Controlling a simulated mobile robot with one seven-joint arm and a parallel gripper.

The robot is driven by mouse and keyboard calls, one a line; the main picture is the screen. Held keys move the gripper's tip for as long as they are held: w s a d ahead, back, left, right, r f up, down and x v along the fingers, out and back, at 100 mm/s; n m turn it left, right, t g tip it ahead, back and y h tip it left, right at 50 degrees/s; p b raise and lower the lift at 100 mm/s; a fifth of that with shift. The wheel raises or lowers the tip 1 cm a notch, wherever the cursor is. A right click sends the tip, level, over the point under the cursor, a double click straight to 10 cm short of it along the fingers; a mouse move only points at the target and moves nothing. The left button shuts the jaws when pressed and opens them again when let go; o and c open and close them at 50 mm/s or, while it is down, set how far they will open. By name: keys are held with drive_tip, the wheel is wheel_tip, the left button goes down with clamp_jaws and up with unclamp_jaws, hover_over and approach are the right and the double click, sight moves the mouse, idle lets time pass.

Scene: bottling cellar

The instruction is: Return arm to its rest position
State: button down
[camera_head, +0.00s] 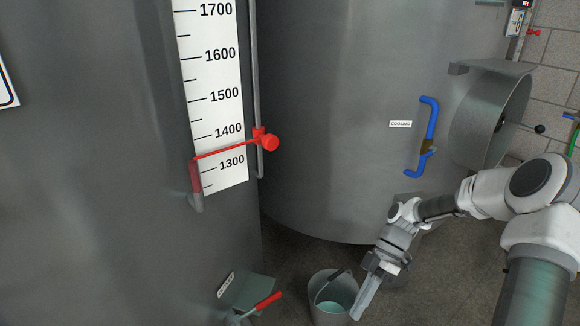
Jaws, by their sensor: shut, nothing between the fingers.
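My gripper (364,297) is at the lower middle right of the head view, at the end of my white and grey arm. Its fingers point down and to the left. They are shut with nothing held between them. The fingertips overlap the right side of a grey bucket (322,312) in the picture; I cannot tell whether they touch it. The bucket stands on the floor and has a handle and a pale greenish inside.
A large tank (100,180) with a level scale (217,95) and a red pointer (228,150) fills the left. A red-handled valve (262,302) sits low on it. A second tank (340,130) has a blue cooling pipe (431,118). Dark floor (440,285) is open around my arm.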

drive_tip(key=s+a+r+m+t+h, duration=0.25)
drive_tip(key=r+m+t+h, duration=0.55)
drive_tip(key=r, duration=0.9)
drive_tip(key=s+r+m+t+y, duration=0.1)
drive_tip(key=s+r+m+t, duration=0.3)
drive_tip(key=s+r+m, duration=0.5)
drive_tip(key=s+m, duration=0.1)
drive_tip(key=m, duration=0.2)
drive_tip(key=shift+s+d+r+y, duration=0.2)
drive_tip(key=shift+s+d+y, duration=0.2)
drive_tip(key=shift+a, duration=0.1)
